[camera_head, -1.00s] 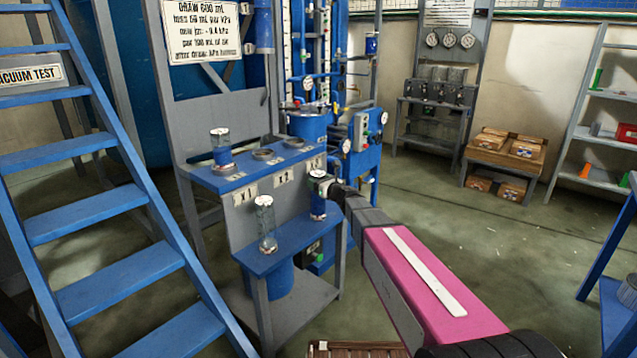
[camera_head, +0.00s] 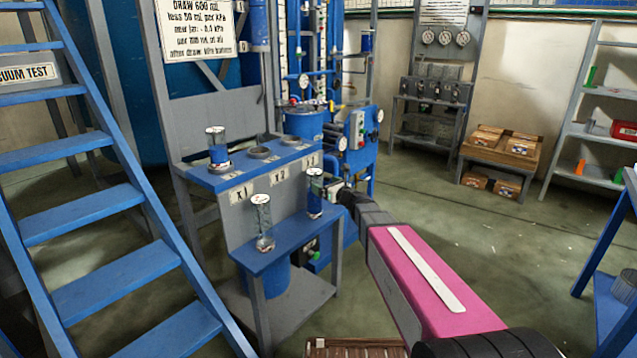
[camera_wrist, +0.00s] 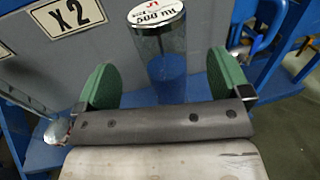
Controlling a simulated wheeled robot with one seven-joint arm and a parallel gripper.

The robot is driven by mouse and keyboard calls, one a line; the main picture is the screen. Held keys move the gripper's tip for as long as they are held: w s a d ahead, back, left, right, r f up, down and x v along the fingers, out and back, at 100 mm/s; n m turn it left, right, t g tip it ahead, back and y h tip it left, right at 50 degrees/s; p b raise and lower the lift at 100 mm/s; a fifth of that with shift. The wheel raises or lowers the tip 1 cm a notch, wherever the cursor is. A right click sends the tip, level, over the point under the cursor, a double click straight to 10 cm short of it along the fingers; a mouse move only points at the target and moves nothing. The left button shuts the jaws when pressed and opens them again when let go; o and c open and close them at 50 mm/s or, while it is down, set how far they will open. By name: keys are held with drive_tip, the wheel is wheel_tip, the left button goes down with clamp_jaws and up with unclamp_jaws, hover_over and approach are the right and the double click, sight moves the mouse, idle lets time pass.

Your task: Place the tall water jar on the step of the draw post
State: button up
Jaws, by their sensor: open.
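The tall water jar (camera_head: 315,196), clear with blue water and a white lid, stands upright on the blue step (camera_head: 272,250) of the draw post, at its right end. In the wrist view the jar (camera_wrist: 160,60) has a printed lid and stands just ahead of my gripper. My gripper (camera_head: 334,190) is open, right of the jar in the head view. In the wrist view its two green pads (camera_wrist: 160,82) are spread wide, with gaps between them and the jar. The jar's lowest part is hidden behind my gripper there.
Another clear jar (camera_head: 263,224) stands on the step's left part. A jar with blue liquid (camera_head: 217,150) stands on the upper shelf (camera_head: 228,180), left of round seats. A blue staircase (camera_head: 110,210) is at left. Gauges and pipes crowd behind the post. Open floor lies right.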

drive_tip(key=s+d+f+n+g+h, duration=0.25)
drive_tip(key=s+f+n+g, duration=0.3)
drive_tip(key=s+n, duration=0.35)
drive_tip(key=s+d+f+n+g+h, duration=0.1)
drive_tip(key=s+d+f+n+g, duration=0.3)
drive_tip(key=s+f+n, duration=0.4)
drive_tip(key=s+d+f+n+g+h, duration=0.4)
drive_tip(key=s+d+n+h, duration=0.4)
drive_tip(key=s+d+n, duration=0.2)
drive_tip(key=s+d+f, duration=0.1)
drive_tip(key=d, duration=0.1)
drive_tip(key=shift+s+d+n, duration=0.35)
drive_tip(key=shift+d+n, duration=0.05)
